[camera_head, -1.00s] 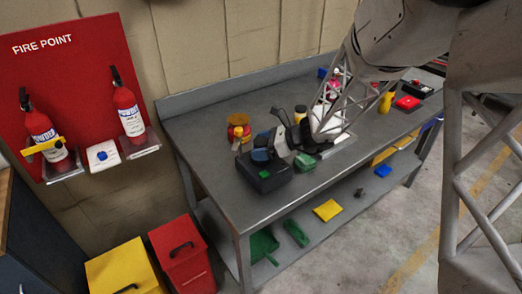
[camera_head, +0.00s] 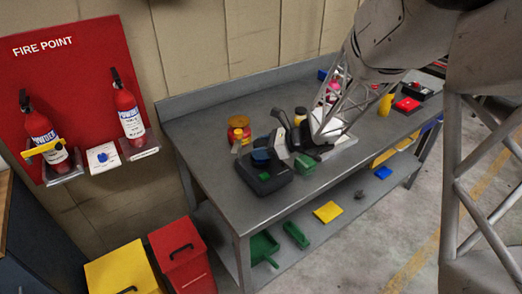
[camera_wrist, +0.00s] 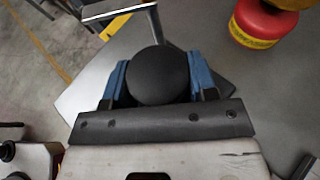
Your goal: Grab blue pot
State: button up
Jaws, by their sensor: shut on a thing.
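My gripper (camera_head: 267,153) is low over the black box (camera_head: 265,183) near the left end of the workbench. In the wrist view, my gripper (camera_wrist: 161,78) has its two blue-sided fingers shut on either side of a round black top, which I take to be the lid of the blue pot (camera_wrist: 158,75). The pot's body is hidden below this top. In the head view, a small blue patch shows at the gripper, and I cannot tell pot from finger there. Whether the pot touches the box is unclear.
A red and yellow pot (camera_head: 239,129) stands close behind the gripper and shows in the wrist view (camera_wrist: 262,22). A green block (camera_head: 304,164) is to the right. The bench's left front is bare.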

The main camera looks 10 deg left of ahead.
aim_at(261, 143)
jog(key=shift+r, duration=0.2)
jog(key=shift+r, duration=0.55)
notch_tip(261, 143, up, 2)
jog(key=shift+r, duration=0.1)
jog(key=s+d, duration=0.3)
jog(key=s, duration=0.4)
jog(key=s+d+r, duration=0.1)
jog(key=s+d, duration=0.2)
jog(key=s, duration=0.4)
jog(key=shift+s+d+r, duration=0.2)
jog(key=shift+s+d, duration=0.05)
jog(key=shift+d, duration=0.15)
